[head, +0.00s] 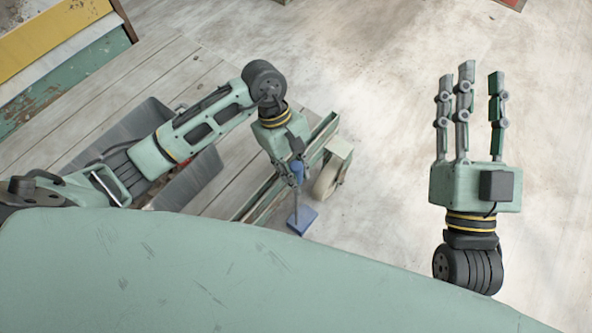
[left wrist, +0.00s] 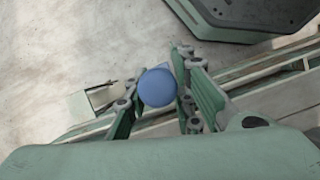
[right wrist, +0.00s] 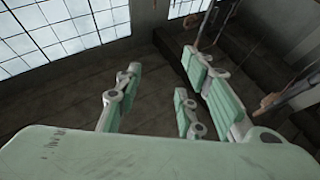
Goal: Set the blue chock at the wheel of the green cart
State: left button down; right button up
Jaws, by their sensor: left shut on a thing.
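The blue chock (head: 302,221) is a blue block with a thin upright rod and a blue knob. My left gripper (head: 294,174) is shut on the chock's knob; the round knob (left wrist: 157,87) sits between the fingers in the left wrist view. The green cart has a wooden deck with a green rail (head: 322,138) and a pale wheel (head: 327,178) at its corner. The block is beside the rail, nearer my body than the wheel and apart from it. I cannot tell whether it touches the floor. My right gripper (head: 470,85) is open and empty, fingers raised, right of the cart.
A grey metal bin (head: 198,180) stands on the cart's deck, partly hidden by my left arm. A yellow and green chest (head: 62,60) is at the upper left. The pale floor (head: 400,130) right of the cart is clear.

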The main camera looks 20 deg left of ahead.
jog(key=shift+s+r+t, duration=0.25)
jog(key=shift+r+t, duration=0.05)
jog(key=shift+r, duration=0.1)
jog(key=shift+s+r, duration=0.15)
jog(key=shift+r, duration=0.1)
pick_arm(q)
jog(key=shift+f+b, duration=0.15)
jog(key=shift+b, duration=0.2)
pick_arm(e)
jog(key=shift+s+d+r+t, duration=0.1)
jog(key=shift+s+r+t, duration=0.3)
jog(key=shift+r+t, duration=0.2)
pick_arm(q)
jog(key=shift+s+f, duration=0.1)
jog(key=shift+f, duration=0.15)
pick_arm(e)
jog(key=shift+s+r+t+y, duration=0.3)
jog(key=shift+s+r+t, duration=0.1)
jog(key=shift+s+r, duration=0.1)
pick_arm(q)
jog(key=c, duration=1.4)
grip_release()
jog(key=shift+r, duration=0.1)
jog(key=shift+c, duration=0.2)
pick_arm(e)
jog(key=shift+w, duration=0.1)
pick_arm(q)
jog(key=v, duration=1.2)
